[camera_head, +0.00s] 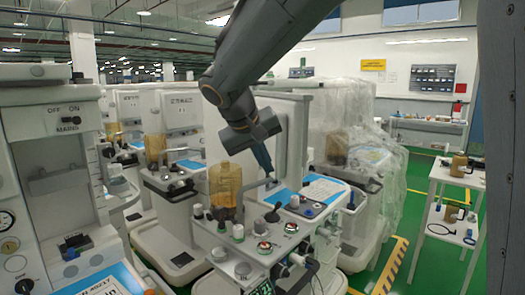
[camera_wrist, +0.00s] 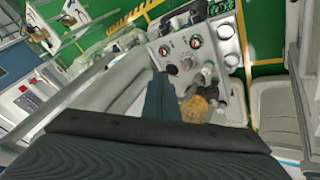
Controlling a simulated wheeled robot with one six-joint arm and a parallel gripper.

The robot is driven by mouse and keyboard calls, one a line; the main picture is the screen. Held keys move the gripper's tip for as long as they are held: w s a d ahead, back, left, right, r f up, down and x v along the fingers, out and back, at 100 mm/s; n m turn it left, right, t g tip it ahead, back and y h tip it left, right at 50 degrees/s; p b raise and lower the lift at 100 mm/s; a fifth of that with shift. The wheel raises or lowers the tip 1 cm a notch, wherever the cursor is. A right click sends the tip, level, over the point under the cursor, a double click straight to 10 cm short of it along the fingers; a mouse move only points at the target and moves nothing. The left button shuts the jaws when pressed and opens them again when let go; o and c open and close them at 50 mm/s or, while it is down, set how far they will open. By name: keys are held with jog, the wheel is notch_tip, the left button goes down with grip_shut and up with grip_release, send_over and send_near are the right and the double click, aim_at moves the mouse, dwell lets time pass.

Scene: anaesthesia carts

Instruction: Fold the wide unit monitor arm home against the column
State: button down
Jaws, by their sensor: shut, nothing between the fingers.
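My gripper (camera_head: 265,160) hangs shut and empty, pointing down in front of the central white anaesthesia unit (camera_head: 292,130). Its closed dark fingers also show in the wrist view (camera_wrist: 160,97). A thin grey bar (camera_head: 257,184) lies just below and left of the fingertips, above the worktop; I cannot tell whether they touch or whether it is the monitor arm. In the wrist view a long grey bar (camera_wrist: 75,88) runs diagonally left of the fingers. My arm hides part of the unit's upper column, and no monitor is clearly visible on it.
An amber canister (camera_head: 225,188) and several knobs stand on the central unit's front. Another unit (camera_head: 70,180) is close at left. A plastic-draped unit (camera_head: 375,165) stands behind right. A white shelf table (camera_head: 447,205) is at right, with green floor between.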

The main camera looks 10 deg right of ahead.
aim_at(279, 169)
jog(key=d+f, duration=0.1)
jog(key=w+d+p, duration=0.1)
jog(key=d+f, duration=0.1)
jog(key=d, duration=0.1)
jog(key=shift+w+f+p, duration=0.3)
jog(key=shift+w+p, duration=0.05)
jog(key=shift+p, duration=0.05)
jog(key=shift+w+d+f, duration=0.1)
jog(key=shift+w+d, duration=0.05)
jog(key=shift+d, duration=0.55)
jog(key=shift+d, duration=0.1)
